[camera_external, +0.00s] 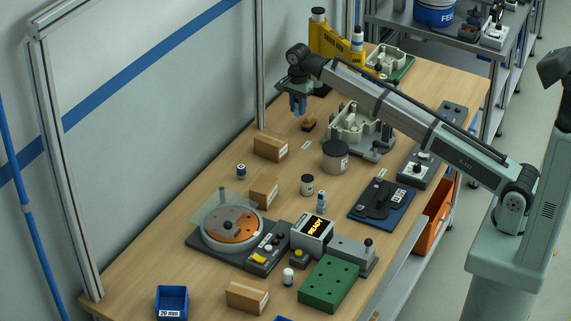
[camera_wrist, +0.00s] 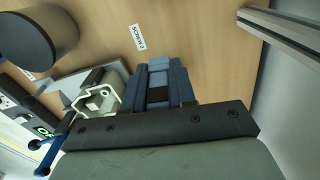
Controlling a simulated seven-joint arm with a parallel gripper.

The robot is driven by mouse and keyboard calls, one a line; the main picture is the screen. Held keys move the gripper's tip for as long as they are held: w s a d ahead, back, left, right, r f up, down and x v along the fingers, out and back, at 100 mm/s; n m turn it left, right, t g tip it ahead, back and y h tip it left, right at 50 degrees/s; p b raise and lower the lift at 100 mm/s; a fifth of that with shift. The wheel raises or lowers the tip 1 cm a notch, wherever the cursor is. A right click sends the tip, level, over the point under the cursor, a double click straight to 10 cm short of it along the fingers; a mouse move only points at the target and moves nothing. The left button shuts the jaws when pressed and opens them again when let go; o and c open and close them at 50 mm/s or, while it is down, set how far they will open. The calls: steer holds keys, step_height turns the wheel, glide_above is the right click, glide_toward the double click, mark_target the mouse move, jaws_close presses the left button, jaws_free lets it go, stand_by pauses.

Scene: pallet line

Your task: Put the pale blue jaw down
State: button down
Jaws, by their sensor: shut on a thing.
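My gripper (camera_external: 298,108) hangs over the far left part of the wooden bench, fingers pointing down. In the wrist view its dark blue fingers (camera_wrist: 158,84) are closed around the pale blue jaw (camera_wrist: 158,66), which shows as a lighter strip between them with a black patch lower down. In the outside view the jaw is too small to tell from the fingers. The held jaw appears to be above the bench; its exact height is unclear. Another small pale blue piece (camera_external: 321,202) stands on the bench beside the display box.
A small brown block (camera_external: 308,123) sits just below my gripper. A pale casting in a grey fixture (camera_external: 357,128) is to its right. A cardboard box (camera_external: 270,147) and grey canister (camera_external: 335,156) are nearer. Bare wood shows around the "SCREWS" label (camera_wrist: 137,37).

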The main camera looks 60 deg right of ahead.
steer(key=shift+n, duration=0.5)
steer(key=shift+f, duration=5)
steer(key=shift+f, duration=0.15)
steer(key=c, duration=0.9)
jaws_free()
step_height(320, 180, up, 12)
steer(key=shift+r, duration=0.15)
